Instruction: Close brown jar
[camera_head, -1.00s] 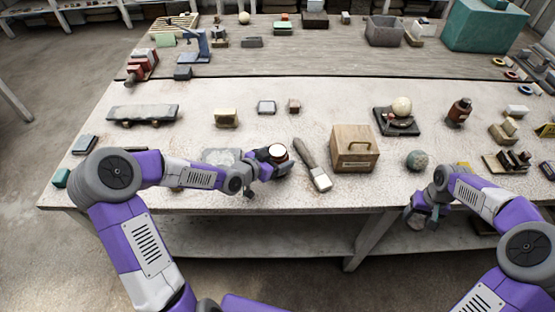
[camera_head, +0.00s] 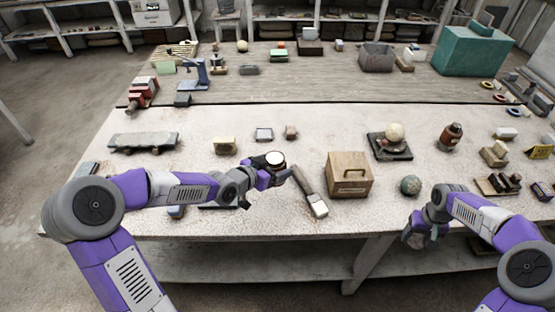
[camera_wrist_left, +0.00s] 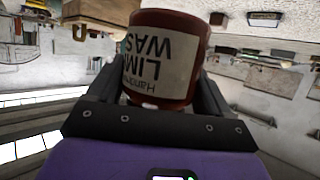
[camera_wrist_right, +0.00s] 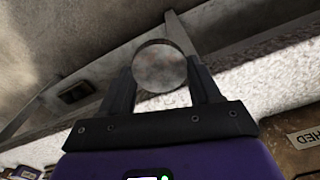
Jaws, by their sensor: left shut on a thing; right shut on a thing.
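My left gripper (camera_head: 270,172) is shut on a brown jar (camera_wrist_left: 168,57), over the front middle of the table. The jar's label reads upside down in the left wrist view, with "LIME WAS" visible. In the head view the jar's pale round top (camera_head: 275,158) faces up and seems to have no lid on it. My right gripper (camera_head: 420,236) is shut on a round grey mottled disc (camera_wrist_right: 160,67), perhaps a lid. It is at the table's front edge on the right, well apart from the jar.
A brush (camera_head: 311,192), a wooden box (camera_head: 350,176) and a speckled ball (camera_head: 410,186) lie right of the jar. Another brown jar or bottle (camera_head: 449,138) stands farther back right. A long grey slab (camera_head: 143,140) lies at left.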

